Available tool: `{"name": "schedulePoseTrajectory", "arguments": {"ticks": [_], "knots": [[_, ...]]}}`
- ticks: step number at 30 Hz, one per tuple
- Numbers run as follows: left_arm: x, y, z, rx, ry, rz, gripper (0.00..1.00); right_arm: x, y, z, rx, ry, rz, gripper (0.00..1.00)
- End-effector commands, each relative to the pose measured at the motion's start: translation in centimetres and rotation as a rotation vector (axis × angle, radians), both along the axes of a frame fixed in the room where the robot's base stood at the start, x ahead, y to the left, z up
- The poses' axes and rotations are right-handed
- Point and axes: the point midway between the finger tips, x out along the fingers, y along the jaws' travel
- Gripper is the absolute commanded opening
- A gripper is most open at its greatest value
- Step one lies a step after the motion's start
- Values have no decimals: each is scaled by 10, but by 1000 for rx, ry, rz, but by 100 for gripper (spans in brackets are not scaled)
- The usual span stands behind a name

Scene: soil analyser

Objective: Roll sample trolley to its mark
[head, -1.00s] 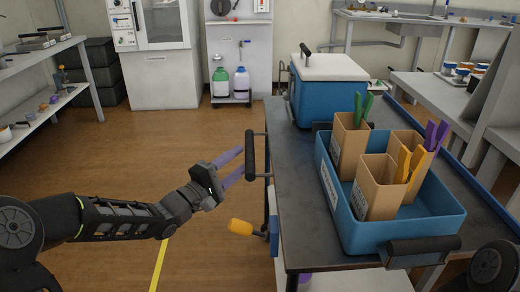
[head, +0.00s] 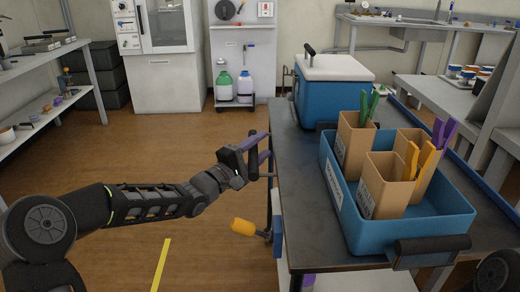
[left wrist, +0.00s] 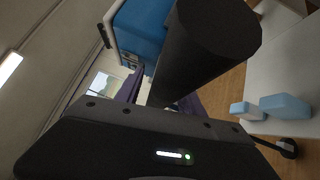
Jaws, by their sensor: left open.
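The trolley (head: 300,205) has a dark grey top and stands at the centre right in the head view. A dark upright handle (head: 252,170) is at its left side. My left gripper (head: 262,148) is open at this handle, its purple fingers reaching to either side of it. In the left wrist view the handle is a large black cylinder (left wrist: 208,45) close in front of the camera, with the purple fingers (left wrist: 185,103) partly hidden. I cannot tell whether they touch it. My right gripper is out of view; only part of my right arm shows at the lower right edge.
The trolley carries a blue tray (head: 400,235) with cardboard holders and a blue cool box (head: 345,102). A yellow floor strip (head: 161,265) lies left. Shelves (head: 45,55) stand left, benches right; the floor between is clear.

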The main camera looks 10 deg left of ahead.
Motion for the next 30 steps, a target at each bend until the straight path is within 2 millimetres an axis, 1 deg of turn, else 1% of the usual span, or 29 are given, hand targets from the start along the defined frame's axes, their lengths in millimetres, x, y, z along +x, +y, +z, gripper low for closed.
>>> {"name": "schedulePoseTrajectory", "arguments": {"ticks": [3,18,20,30], "knots": [[0,0,0,0,0,0,45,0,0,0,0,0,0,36],[0,0,0,1,1,-1,4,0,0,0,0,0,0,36],[0,0,0,1,1,-1,0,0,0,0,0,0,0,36],[-1,0,0,1,1,-1,0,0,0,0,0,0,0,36]]}}
